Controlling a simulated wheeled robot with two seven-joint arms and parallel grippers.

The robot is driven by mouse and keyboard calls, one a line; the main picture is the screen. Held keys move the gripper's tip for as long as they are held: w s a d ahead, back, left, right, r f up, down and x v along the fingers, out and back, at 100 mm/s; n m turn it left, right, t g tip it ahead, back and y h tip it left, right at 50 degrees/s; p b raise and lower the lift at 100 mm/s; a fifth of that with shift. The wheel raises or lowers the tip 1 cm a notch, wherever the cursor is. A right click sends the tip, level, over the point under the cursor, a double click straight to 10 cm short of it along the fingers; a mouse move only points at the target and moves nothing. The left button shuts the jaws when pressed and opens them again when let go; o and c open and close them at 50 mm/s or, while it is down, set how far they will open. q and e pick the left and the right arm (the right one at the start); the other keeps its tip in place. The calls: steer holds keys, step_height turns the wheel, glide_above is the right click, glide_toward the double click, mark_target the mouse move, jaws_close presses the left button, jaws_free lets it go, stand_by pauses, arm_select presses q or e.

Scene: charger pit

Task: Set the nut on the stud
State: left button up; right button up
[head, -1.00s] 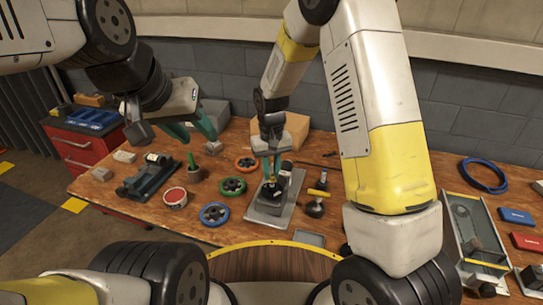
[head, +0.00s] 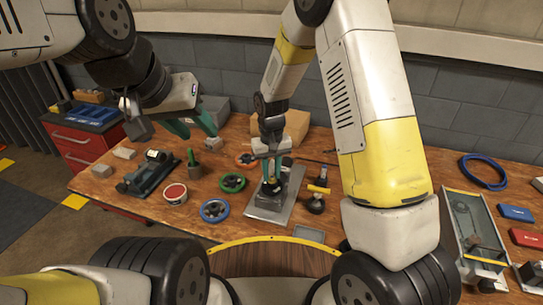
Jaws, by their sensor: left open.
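My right gripper (head: 272,168) points down over a black fixture (head: 271,200) on a grey metal plate (head: 289,192) at the middle of the bench. Its teal fingertips are just above or at the top of the fixture. The nut and the stud are too small or hidden by the fingers to make out. I cannot tell whether the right fingers are shut on something. My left gripper (head: 196,127) is open and empty, raised above the back left of the bench, away from the fixture.
Blue (head: 214,210) and green (head: 232,183) handwheels and a red-lidded tin (head: 175,193) lie left of the plate. A metal tray (head: 468,228) is at the far right.

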steer(key=o, duration=0.3)
steer(key=shift+r, duration=0.15)
step_height(320, 180, up, 8)
steer(key=shift+f, duration=0.2)
